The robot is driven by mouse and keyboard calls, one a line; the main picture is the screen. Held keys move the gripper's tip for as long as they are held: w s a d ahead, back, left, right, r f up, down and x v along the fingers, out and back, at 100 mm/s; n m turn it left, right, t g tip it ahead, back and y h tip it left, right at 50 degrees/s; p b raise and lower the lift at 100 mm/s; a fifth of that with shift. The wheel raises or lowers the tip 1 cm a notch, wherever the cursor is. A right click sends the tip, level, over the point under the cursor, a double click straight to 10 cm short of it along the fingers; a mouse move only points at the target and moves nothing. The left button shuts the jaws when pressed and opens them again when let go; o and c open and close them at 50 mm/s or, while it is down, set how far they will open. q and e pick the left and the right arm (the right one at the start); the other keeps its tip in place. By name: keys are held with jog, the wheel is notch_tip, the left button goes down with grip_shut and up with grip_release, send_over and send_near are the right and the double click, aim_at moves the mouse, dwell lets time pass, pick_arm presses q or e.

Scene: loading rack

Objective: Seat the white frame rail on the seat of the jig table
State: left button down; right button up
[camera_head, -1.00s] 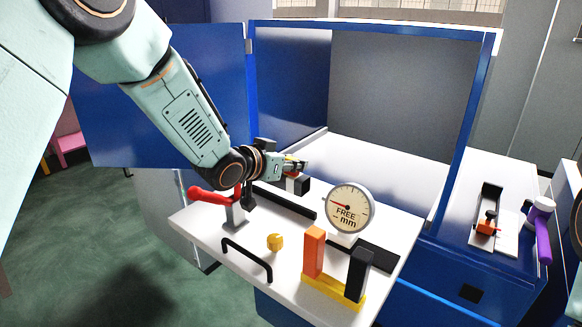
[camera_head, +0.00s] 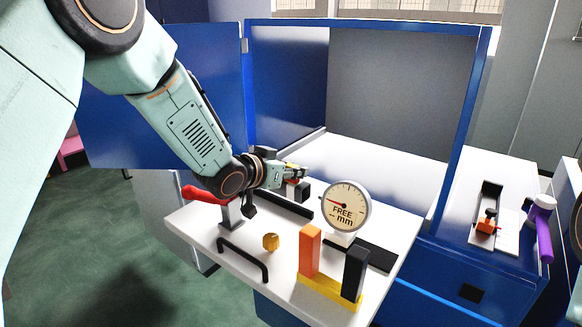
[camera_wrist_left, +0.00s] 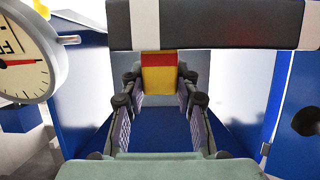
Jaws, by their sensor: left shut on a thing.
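My left gripper (camera_head: 298,172) reaches in from the left over the back of the white-topped jig table (camera_head: 205,232). A dark bar with a white stripe crosses the top of that view. In the head view the rail is mostly hidden, and a black block (camera_head: 301,191) shows below the fingers. A dark strip (camera_head: 285,203) lies on the table beneath the gripper; I cannot tell whether it is the seat. The right gripper is out of view.
A dial gauge (camera_head: 346,207) stands close right of the gripper. A blue-framed cabinet (camera_head: 465,130) stands behind.

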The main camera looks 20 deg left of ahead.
aim_at(289, 182)
pick_arm(q)
jog(key=shift+a+f+b, duration=0.15)
jog(key=shift+f+b, duration=0.15)
jog(key=shift+f, duration=0.3)
jog(key=shift+s+a+f+b, duration=0.1)
jog(key=shift+s+f+b, duration=0.1)
jog(key=shift+f+b, duration=0.3)
jog(key=shift+f, duration=0.55)
jog(key=shift+w+f+b, duration=0.25)
jog(key=shift+f+b, duration=0.15)
jog(key=shift+f, duration=0.05)
jog(key=shift+s, duration=0.25)
jog(key=shift+w, duration=0.2)
jog(key=shift+s, duration=0.2)
